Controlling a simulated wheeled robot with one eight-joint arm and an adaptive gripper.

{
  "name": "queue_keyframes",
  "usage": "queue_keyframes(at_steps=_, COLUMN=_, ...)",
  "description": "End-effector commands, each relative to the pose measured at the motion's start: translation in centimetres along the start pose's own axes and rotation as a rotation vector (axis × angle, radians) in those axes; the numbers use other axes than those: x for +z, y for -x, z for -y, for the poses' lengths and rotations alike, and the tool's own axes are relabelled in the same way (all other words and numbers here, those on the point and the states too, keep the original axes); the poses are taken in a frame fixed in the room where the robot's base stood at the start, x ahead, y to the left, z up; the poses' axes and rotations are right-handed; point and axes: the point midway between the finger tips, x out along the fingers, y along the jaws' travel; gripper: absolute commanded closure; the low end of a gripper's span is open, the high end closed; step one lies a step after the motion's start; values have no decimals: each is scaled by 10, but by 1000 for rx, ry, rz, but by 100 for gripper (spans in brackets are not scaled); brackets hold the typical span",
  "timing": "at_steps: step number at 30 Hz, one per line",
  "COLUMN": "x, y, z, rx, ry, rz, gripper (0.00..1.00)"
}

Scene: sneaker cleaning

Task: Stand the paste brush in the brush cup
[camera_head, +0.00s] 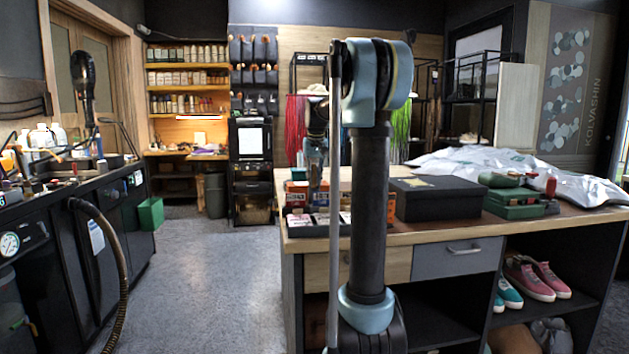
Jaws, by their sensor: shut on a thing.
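My own arm stands upright in the middle of the view and hides part of the worktable (440,236). Behind it, on its left side, a light blue wrist part and a dark end, my gripper (316,178), point down over the left part of the worktable. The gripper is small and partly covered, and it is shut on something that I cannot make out. I cannot pick out the paste brush or the brush cup; they may be behind my arm or among the small items.
Small orange boxes (297,193) stand at the worktable's left end. A black box (437,198) and a green case (514,203) lie right of my arm. A white crumpled sheet (560,182) covers the back right. Shoes (535,277) sit below. Floor (205,265) is clear at left.

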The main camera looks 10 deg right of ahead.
Motion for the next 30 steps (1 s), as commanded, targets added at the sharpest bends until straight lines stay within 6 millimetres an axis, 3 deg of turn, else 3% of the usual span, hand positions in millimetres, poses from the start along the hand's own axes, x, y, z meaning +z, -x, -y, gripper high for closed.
queue_keyframes(at_steps=3, x=0, y=-1, z=0, rx=0, ry=0, rz=0, gripper=100)
queue_keyframes(at_steps=4, x=0, y=-2, z=0, rx=0, ry=0, rz=0, gripper=81)
queue_keyframes(at_steps=6, x=0, y=-1, z=0, rx=0, ry=0, rz=0, gripper=65)
queue_keyframes(at_steps=7, x=0, y=-1, z=0, rx=0, ry=0, rz=0, gripper=63)
queue_keyframes(at_steps=20, x=0, y=5, z=-1, rx=0, ry=-1, rz=0, gripper=63)
queue_keyframes(at_steps=30, x=0, y=64, z=-2, rx=0, ry=-2, rz=0, gripper=63)
